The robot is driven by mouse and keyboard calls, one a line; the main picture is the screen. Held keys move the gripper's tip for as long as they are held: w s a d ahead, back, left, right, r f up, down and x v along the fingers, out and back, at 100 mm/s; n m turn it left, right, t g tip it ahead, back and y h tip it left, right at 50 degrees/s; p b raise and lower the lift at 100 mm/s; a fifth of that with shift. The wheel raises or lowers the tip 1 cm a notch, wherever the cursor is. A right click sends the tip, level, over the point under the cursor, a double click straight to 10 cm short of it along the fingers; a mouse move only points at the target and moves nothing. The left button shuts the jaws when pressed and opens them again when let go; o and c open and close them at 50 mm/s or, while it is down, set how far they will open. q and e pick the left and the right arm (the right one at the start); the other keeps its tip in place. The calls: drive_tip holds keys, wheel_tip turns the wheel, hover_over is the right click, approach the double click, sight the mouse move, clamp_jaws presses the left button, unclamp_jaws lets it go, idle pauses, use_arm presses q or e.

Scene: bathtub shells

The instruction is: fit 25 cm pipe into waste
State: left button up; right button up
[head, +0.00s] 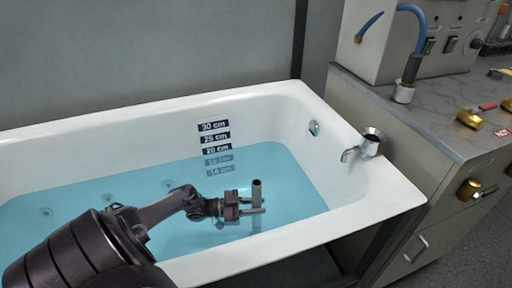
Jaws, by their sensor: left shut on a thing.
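A white bathtub (110,123) holds blue water. Depth labels (215,138) on its far inner wall show several marks, among them 30 cm, 25 cm and 20 cm. My left gripper (246,207) is over the right part of the water, shut on a short grey upright pipe (257,190). The pipe's lower end and the waste are hidden or too small to make out. I cannot tell whether the pipe touches the tub floor. My right gripper is not in view.
A silver tap (367,143) sits on the tub's right rim, and a round overflow fitting (314,128) is on the inner wall. A grey cabinet (400,130) with brass fittings (469,118) and a blue hose (414,40) stands at the right.

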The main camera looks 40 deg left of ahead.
sight(257, 217)
use_arm(q)
drive_tip(key=shift+f, duration=0.1)
drive_tip(key=shift+f+b, duration=0.35)
drive_tip(key=shift+b, duration=0.1)
drive_tip(key=shift+f+b, duration=0.85)
drive_tip(key=shift+f, duration=0.25)
drive_tip(key=shift+d+f+b, duration=0.15)
drive_tip(key=shift+f+b, duration=0.4)
drive_tip(key=shift+b, duration=0.15)
drive_tip(key=shift+d+f+b, duration=0.15)
drive_tip(key=shift+f+b, duration=0.35)
drive_tip(key=shift+b, duration=0.2)
clamp_jaws()
drive_tip(key=shift+r, duration=0.1)
drive_tip(key=shift+a+r+p, duration=0.1)
drive_tip(key=shift+r+p, duration=0.5)
drive_tip(key=shift+p, duration=0.45)
drive_tip(key=shift+r, duration=0.15)
